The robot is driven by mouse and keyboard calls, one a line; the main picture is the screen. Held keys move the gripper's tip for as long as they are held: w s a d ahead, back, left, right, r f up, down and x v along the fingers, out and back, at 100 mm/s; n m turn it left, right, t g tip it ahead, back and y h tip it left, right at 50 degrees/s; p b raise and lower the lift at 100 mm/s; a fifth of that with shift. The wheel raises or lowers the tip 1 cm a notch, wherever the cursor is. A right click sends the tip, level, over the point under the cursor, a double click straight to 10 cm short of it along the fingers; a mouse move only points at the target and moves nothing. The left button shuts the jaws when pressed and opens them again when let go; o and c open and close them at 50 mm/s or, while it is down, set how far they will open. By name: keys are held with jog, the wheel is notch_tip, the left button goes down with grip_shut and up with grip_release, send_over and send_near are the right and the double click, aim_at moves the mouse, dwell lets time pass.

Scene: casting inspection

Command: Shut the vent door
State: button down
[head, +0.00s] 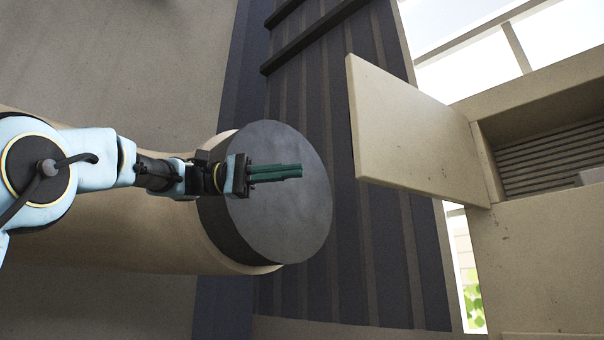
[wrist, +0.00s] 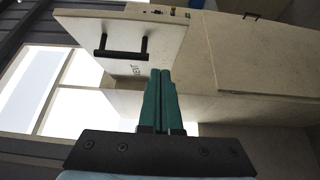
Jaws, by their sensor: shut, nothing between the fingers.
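The vent door (head: 415,130) is a flat beige panel. It stands open, swung out from the vent opening (head: 548,145), whose grey slats show in the head view. In the wrist view the outer face of the vent door (wrist: 125,40) shows a black bar handle (wrist: 121,48) and partly hidden dark lettering. My gripper (head: 302,171) is shut and empty, its green fingers side by side. In the head view it is left of the door, with a gap in the picture between them. In the wrist view the fingertips (wrist: 160,72) overlap the door's lower right edge and hide some lettering; contact cannot be told.
The vent opening sits in a large beige housing (head: 545,250) at the right. A big beige cylinder with a grey round end (head: 290,225) is behind my gripper in the head view. Dark ribbed wall panels (head: 390,270) and bright windows lie beyond.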

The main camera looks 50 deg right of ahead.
jog(key=s+d+p, duration=0.2)
jog(key=s+d, duration=0.1)
jog(key=s, duration=0.8)
